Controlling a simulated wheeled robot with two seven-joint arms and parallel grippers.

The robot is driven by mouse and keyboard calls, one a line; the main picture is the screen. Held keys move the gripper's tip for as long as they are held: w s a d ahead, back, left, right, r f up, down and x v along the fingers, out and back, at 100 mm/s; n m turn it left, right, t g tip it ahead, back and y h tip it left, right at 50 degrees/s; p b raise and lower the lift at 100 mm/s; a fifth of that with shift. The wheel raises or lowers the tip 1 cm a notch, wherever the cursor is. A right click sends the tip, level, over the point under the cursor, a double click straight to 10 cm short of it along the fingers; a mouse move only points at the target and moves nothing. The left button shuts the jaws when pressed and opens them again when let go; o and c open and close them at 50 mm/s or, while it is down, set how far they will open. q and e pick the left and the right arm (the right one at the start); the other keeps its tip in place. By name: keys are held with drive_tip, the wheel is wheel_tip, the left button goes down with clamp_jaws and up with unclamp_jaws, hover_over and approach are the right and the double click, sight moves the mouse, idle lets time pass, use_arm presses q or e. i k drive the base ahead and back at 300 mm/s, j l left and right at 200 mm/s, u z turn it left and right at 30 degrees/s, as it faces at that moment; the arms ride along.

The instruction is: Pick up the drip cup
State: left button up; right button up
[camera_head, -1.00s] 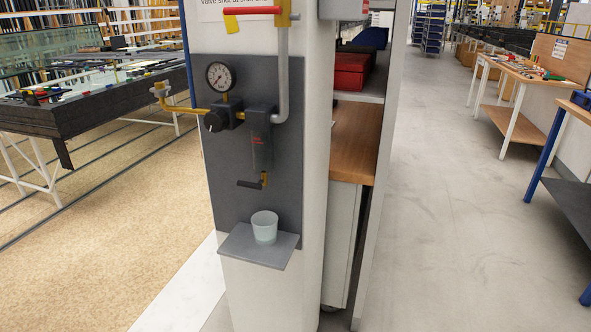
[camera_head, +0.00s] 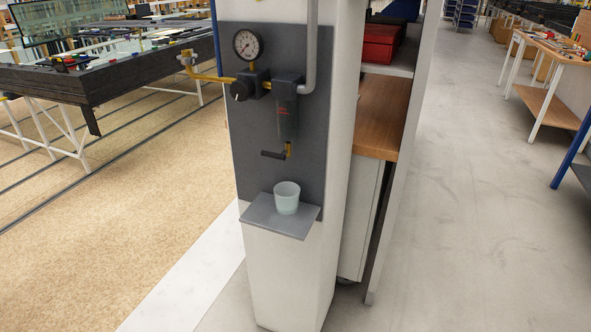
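The drip cup (camera_head: 287,199) is a small, pale, translucent cup, wider at the top. It stands upright on a small grey shelf (camera_head: 262,217) that juts from a white column. Above the cup is a filter unit with a dark bowl (camera_head: 287,121) and a short black lever (camera_head: 272,155) beside a brass drain. The cup is apart from the drain. Neither of my grippers is in view.
A grey panel on the white column (camera_head: 285,275) carries a pressure gauge (camera_head: 248,44) and yellow pipe. A cabinet with a wooden top (camera_head: 385,125) stands right behind it. A black-sided table (camera_head: 100,85) is at left. Grey floor (camera_head: 450,240) at right is clear.

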sight(286, 195)
drive_tip(key=l+u, duration=0.1)
drive_tip(key=u, duration=0.25)
drive_tip(key=i+l+u, duration=0.1)
drive_tip(key=u, duration=0.2)
drive_tip(key=i+l+u, duration=0.1)
drive_tip(key=l+u, duration=0.2)
drive_tip(key=l, duration=0.45)
drive_tip(key=l+u, duration=0.3)
drive_tip(key=l, duration=0.45)
drive_tip(key=l+u, duration=0.1)
drive_tip(key=l, duration=1.7)
drive_tip(key=k, duration=0.05)
